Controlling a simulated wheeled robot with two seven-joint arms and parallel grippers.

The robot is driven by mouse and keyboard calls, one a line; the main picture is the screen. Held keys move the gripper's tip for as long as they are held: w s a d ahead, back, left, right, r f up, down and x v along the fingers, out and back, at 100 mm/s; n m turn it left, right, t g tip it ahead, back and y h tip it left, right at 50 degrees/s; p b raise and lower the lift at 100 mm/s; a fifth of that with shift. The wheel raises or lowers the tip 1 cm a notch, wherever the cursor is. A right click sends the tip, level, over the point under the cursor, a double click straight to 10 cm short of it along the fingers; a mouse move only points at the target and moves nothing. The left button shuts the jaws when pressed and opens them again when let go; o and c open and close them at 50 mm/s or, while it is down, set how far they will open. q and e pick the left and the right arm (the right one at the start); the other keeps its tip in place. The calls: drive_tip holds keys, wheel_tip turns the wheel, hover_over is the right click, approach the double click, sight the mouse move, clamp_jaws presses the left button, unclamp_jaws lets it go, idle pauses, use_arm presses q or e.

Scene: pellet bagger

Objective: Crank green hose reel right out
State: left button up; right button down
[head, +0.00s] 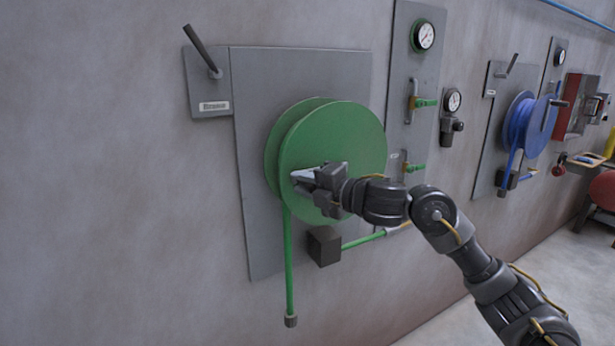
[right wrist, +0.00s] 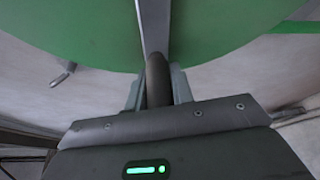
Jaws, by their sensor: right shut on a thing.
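The green hose reel (head: 345,130) is mounted on a grey wall plate (head: 258,210), and a green hose (head: 288,260) hangs from it with a dark end piece at the bottom. My right gripper (head: 305,180) is at the lower front of the reel's disc. In the right wrist view the gripper (right wrist: 157,90) is shut on a dark upright crank handle (right wrist: 157,72), which joins a grey crank arm (right wrist: 154,25) over the green disc. In the head view my gripper hides most of the handle. My left gripper is not in view.
A dark lever (head: 202,50) stands at the plate's upper left. A dark block (head: 323,245) sits below the reel. Gauges (head: 423,36) and green-handled valves are to the right. A blue hose reel (head: 530,122) is farther right. The wall to the left is bare.

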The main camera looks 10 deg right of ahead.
sight(309, 215)
drive_tip(key=f+n+b, duration=0.1)
drive_tip(key=f, duration=0.1)
drive_tip(key=d+f+n+h+b, duration=0.1)
drive_tip(key=f+n, duration=0.1)
drive_tip(key=f+n+b, duration=0.1)
drive_tip(key=f, duration=0.1)
drive_tip(key=shift+w+d+f+g+h, duration=0.1)
drive_tip(key=shift+w+d+g+h, duration=0.2)
drive_tip(key=shift+g+h, duration=0.1)
drive_tip(key=shift+w+d+f+n+h+b, duration=0.2)
drive_tip(key=shift+d+f+n+h+b, duration=0.6)
drive_tip(key=shift+f+n+b, duration=0.4)
drive_tip(key=shift+w+d+f+n+h+b, duration=0.2)
drive_tip(key=shift+d+f+n+h+b, duration=0.15)
drive_tip(key=shift+d+n+b, duration=0.2)
drive_tip(key=shift+d, duration=0.1)
drive_tip(key=c, duration=1.2)
unclamp_jaws()
